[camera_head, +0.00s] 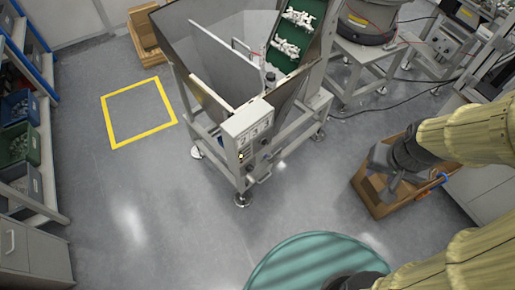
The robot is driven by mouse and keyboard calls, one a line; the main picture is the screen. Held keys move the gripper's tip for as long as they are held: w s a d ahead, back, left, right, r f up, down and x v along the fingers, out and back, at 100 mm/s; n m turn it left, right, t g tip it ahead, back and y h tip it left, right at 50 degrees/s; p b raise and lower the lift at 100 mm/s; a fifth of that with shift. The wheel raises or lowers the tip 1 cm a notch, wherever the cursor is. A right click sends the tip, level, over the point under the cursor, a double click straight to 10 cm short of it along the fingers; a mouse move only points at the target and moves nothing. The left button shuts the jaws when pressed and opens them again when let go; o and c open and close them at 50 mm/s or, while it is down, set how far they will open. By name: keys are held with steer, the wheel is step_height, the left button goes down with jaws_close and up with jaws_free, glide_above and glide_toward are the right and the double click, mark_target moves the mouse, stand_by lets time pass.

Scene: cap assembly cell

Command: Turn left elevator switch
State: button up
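The elevator (225,75) is a metal hopper machine with a green belt (298,30) carrying white parts. Its light grey control box (249,122) is on the front corner, facing me. Small dark switches (247,150) sit on the box's front, one with a yellowish spot. They are too small to tell their positions. My arm in a yellow sleeve comes in from the right. My gripper (380,158) seems to be the dark grey end of it, over a cardboard box, well to the right of the control box and apart from it. Its fingers cannot be made out.
The cardboard box (388,207) stands on the floor at right. Another box (143,36) is at the back left. A yellow floor square (128,142) is empty. Shelves with bins (20,145) line the left. A bowl machine (366,20) stands behind. The floor before the elevator is clear.

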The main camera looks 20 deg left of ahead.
steer(key=shift+o, duration=1.3)
steer(key=shift+w+a+f, duration=0.1)
steer(key=shift+w+f, duration=0.05)
steer(key=shift+f, duration=0.05)
steer(key=w+a+f+n+t+y+b, duration=0.1)
steer(key=w+a+f+n+b, duration=0.15)
steer(key=w+f, duration=0.2)
steer(key=w+a+f+n+t+b, duration=0.2)
steer(key=w+f+n, duration=0.15)
steer(key=f, duration=0.25)
steer(key=w+a+f+n+t+y+b, duration=0.1)
steer(key=w+a+f+n+b, duration=0.2)
steer(key=f, duration=0.3)
steer(key=s+a+f+n+t+y+b, duration=0.1)
steer(key=a+f+n+y+b, duration=0.1)
steer(key=a+f+n+y, duration=0.1)
steer(key=s+a+f+n+t+y+b, duration=0.1)
steer(key=a+f+n+y+b, duration=0.2)
steer(key=a+f, duration=0.3)
steer(key=s+a+f+n+t+y+b, duration=0.1)
steer(key=a+f+n+y+b, duration=0.1)
steer(key=a+f+n, duration=0.2)
steer(key=shift+a+f+y+b, duration=0.3)
steer(key=shift+a+f+y, duration=0.15)
steer(key=shift+f, duration=0.15)
steer(key=shift+f, duration=0.1)
